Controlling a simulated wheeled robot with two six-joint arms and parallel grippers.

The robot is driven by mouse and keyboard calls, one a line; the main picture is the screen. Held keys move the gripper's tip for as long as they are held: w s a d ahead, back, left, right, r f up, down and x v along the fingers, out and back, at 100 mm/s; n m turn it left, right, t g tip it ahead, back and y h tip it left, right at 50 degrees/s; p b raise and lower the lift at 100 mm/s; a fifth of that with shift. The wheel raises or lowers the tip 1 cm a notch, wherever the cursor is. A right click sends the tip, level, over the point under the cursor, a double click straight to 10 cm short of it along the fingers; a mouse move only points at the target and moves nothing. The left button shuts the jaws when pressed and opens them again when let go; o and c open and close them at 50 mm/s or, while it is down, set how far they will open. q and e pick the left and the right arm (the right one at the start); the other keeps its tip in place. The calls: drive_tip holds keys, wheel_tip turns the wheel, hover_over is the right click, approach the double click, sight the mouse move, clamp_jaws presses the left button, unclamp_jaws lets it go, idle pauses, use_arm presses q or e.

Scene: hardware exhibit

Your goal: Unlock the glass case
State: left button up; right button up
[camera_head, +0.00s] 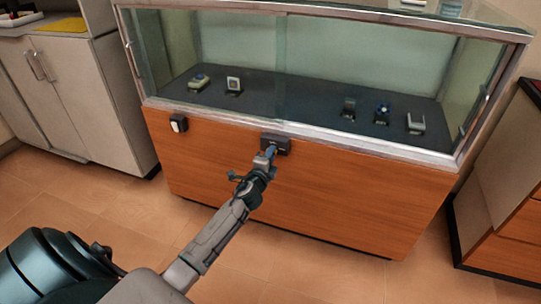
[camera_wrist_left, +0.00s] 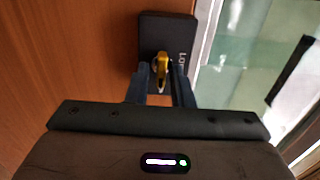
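The glass case (camera_head: 350,55) stands ahead, its glass top on a wooden base (camera_head: 320,195). A small black lock box (camera_head: 276,144) is on the upper front of the base; in the left wrist view the lock box (camera_wrist_left: 168,32) carries partly hidden lettering. My left gripper (camera_head: 269,153) reaches up to this box. In the left wrist view its two fingers (camera_wrist_left: 160,82) stand close on either side of a gold key (camera_wrist_left: 160,68), whose far end meets the box face. The fingers appear closed on the key. My right gripper is out of view.
A second small dark device (camera_head: 179,123) with a light face is on the base at left. Several small display items, such as a white-faced one (camera_head: 233,85), stand inside the case. A grey cabinet (camera_head: 80,90) is at left and a wooden one (camera_head: 510,200) at right. Tiled floor (camera_head: 90,200) is clear in front.

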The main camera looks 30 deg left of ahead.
use_arm(q)
drive_tip(key=shift+o, duration=0.6)
drive_tip(key=v, duration=1)
drive_tip(key=shift+s, duration=0.35)
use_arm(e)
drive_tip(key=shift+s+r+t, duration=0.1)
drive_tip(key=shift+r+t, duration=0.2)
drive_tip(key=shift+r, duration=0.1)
use_arm(q)
drive_tip(key=shift+d, duration=0.15)
